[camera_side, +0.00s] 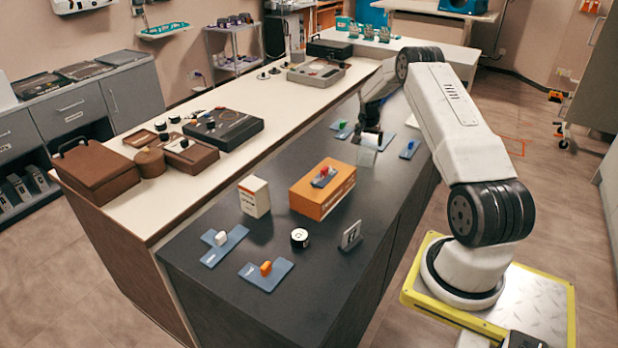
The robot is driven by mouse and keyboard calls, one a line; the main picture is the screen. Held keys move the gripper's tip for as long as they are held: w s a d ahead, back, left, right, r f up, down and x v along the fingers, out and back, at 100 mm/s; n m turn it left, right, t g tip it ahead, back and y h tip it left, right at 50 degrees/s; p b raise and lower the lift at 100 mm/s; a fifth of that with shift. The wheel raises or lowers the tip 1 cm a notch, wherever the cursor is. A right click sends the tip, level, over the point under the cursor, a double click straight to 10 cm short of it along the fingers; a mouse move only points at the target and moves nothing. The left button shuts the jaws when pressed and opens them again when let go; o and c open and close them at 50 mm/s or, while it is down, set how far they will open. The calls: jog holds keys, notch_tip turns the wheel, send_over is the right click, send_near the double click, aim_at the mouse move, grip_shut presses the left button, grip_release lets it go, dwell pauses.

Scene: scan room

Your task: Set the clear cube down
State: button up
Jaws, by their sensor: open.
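A pale, see-through block, which looks like the clear cube (366,157), is at the far part of the dark worktop (215,290). My gripper (369,138) points down directly over it, with the jaws open. The fingertips are small and dark, and partly hide the cube's top. I cannot tell whether they still touch it, or exactly what lies under the cube.
An orange box (310,197) with a small red and blue piece on top and a white box (254,203) stand nearer. Blue mats (238,232) with small pieces, a black-and-white cylinder (299,238) and a grey stand (350,237) are around them.

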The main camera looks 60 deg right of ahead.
jog(key=w+a+r+n, duration=0.1)
jog(key=w+a+r, duration=0.1)
jog(key=a, duration=0.2)
jog(key=w+a+r+n, duration=0.1)
jog(key=w+a, duration=0.1)
jog(key=a, duration=0.3)
jog(key=w+a+r+n+t, duration=0.1)
jog(key=w+a+r+n, duration=0.1)
jog(key=a, duration=0.3)
jog(key=shift+w+a+r+y, duration=0.2)
jog(key=shift+w+r+y, duration=0.05)
jog(key=shift+r+y, duration=0.1)
jog(key=s+a+r+n+y, duration=0.1)
jog(key=s+a+r+n, duration=0.15)
jog(key=a, duration=0.65)
jog(key=s+a+r+n+t, duration=0.1)
jog(key=a+r+n, duration=0.15)
jog(key=a, duration=0.65)
jog(key=s+a+r+n+y, duration=0.1)
jog(key=a+n, duration=0.2)
jog(key=a, duration=0.6)
jog(key=s+a+n, duration=0.4)
jog(key=s+a, duration=0.6)
jog(key=s, duration=0.1)
jog(key=shift+s+r+y, duration=0.2)
jog(key=shift+r+y, duration=0.05)
jog(key=shift+y, duration=0.1)
jog(key=shift+w, duration=0.1)
